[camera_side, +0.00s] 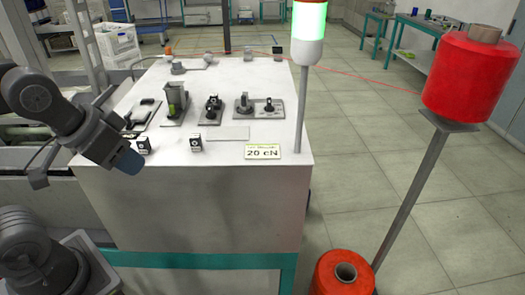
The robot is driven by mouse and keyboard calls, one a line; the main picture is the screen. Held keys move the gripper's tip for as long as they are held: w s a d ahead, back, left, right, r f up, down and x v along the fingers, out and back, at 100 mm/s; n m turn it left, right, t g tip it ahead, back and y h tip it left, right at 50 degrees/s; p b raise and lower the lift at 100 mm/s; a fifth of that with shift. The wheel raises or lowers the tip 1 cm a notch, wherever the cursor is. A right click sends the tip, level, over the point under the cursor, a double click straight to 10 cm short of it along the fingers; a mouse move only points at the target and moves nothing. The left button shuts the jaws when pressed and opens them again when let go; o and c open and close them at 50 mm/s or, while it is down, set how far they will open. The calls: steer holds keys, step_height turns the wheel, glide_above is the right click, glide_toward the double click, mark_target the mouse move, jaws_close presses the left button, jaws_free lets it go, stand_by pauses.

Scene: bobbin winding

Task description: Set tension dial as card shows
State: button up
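The card (262,152) stands near the front right edge of the white bench top and reads 20 cN. Several small plates with dark fittings and knobs sit in the middle of the bench top. One has a dark knob (213,104), and a plate to its right carries two more fittings (244,106). I cannot tell which one is the tension dial, and any scale is too small to read. My gripper (127,160) is at the left, over the bench's front left corner, apart from the knobs. Its fingers cannot be made out.
Small dark cubes (196,143) stand near the front edge. A lamp post with a lit green lamp (309,22) rises at the right edge. A red thread runs to a red cone (470,75) on a stand. Another red cone (343,275) is below.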

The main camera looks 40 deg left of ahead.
steer(key=shift+o, duration=0.7)
steer(key=shift+r, duration=0.1)
steer(key=o, duration=0.3)
steer(key=w+r+m, duration=0.1)
steer(key=w+r, duration=0.3)
steer(key=w, duration=0.1)
steer(key=shift+w+r, duration=0.2)
steer(key=shift+r, duration=0.05)
step_height(320, 180, up, 4)
steer(key=f+m+g+h, duration=0.1)
steer(key=m+g+h, duration=0.2)
steer(key=m, duration=0.6)
glide_above(269, 100)
steer(key=s+a, duration=0.3)
steer(key=a, duration=0.1)
steer(key=shift+h, duration=0.3)
steer(key=x, duration=1.2)
steer(key=shift+w+f, duration=0.1)
steer(key=shift+f, duration=0.25)
steer(key=c, duration=0.9)
